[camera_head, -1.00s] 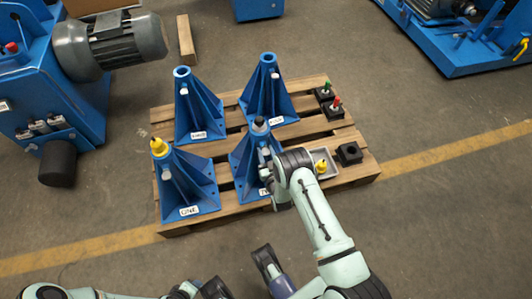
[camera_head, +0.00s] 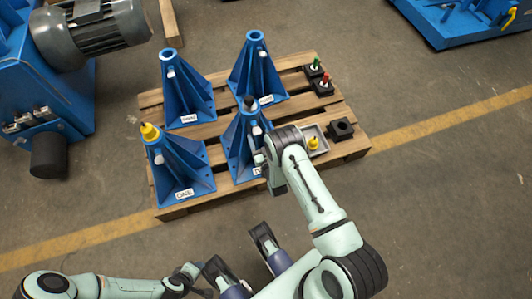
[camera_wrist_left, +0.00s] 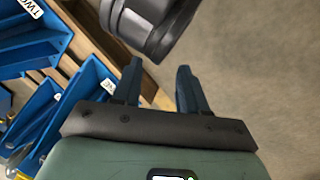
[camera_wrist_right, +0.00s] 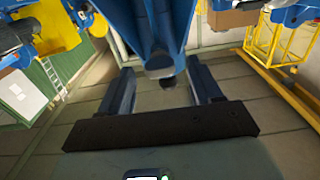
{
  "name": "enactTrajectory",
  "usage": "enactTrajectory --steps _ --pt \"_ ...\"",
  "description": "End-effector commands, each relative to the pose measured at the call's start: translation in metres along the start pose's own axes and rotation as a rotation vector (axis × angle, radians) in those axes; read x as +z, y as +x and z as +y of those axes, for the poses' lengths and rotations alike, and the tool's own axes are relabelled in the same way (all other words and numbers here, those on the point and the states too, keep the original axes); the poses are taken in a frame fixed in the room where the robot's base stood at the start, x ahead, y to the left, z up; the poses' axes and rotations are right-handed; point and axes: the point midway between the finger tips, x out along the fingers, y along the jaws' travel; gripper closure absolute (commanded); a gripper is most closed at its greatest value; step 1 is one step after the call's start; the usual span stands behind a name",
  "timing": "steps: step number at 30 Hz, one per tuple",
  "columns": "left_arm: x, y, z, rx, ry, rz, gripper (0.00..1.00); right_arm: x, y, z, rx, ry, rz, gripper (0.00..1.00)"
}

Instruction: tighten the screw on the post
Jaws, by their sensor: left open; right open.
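The front right blue post (camera_head: 240,150) stands upright on the pallet, with a dark piece (camera_head: 250,103) on its top. A small pale screw (camera_head: 256,130) sticks out of its side. My right gripper (camera_head: 265,158) is open beside this post, partly hidden by its own wrist. In the right wrist view its fingers stand either side of a blue post (camera_wrist_right: 150,25) with a grey end (camera_wrist_right: 160,72); contact is unclear. My left gripper (camera_head: 238,254) is open and empty in front of the pallet. The left wrist view shows its spread fingers (camera_wrist_left: 157,80) below a dark arm part.
The other posts stand on the pallet (camera_head: 170,213); the front left one has a yellow cap (camera_head: 150,132). A grey tray (camera_head: 322,145) with a yellow piece and black blocks (camera_head: 340,129) lie at right. A blue motor machine (camera_head: 75,60) stands at left. Floor in front is clear.

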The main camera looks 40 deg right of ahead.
Motion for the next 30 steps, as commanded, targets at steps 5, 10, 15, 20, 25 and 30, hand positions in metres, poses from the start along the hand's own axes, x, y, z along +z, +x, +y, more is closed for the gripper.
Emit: enactTrajectory --steps 5,10,15,20,25,30 --pt "0.016 -0.013 0.005 0.003 0.005 -0.046 0.57 0.0 -0.045 0.0 0.0 0.001 -0.008 0.36" --pt "0.028 -0.025 0.008 0.005 0.008 -0.082 0.57 -0.001 -0.085 -0.001 -0.001 0.002 -0.007 0.36" --pt "0.054 -0.05 0.015 0.007 0.013 -0.163 0.57 -0.004 -0.097 -0.001 0.0 0.001 -0.004 0.36" --pt "0.066 -0.06 0.017 0.007 0.016 -0.202 0.57 -0.002 -0.104 -0.001 -0.001 0.001 -0.004 0.36" --pt "0.07 -0.062 0.018 0.007 0.016 -0.216 0.57 0.0 -0.106 0.0 0.0 0.001 -0.002 0.36" --pt "0.07 -0.061 0.017 0.007 0.016 -0.216 0.57 0.001 -0.106 0.0 0.0 0.001 -0.002 0.36"
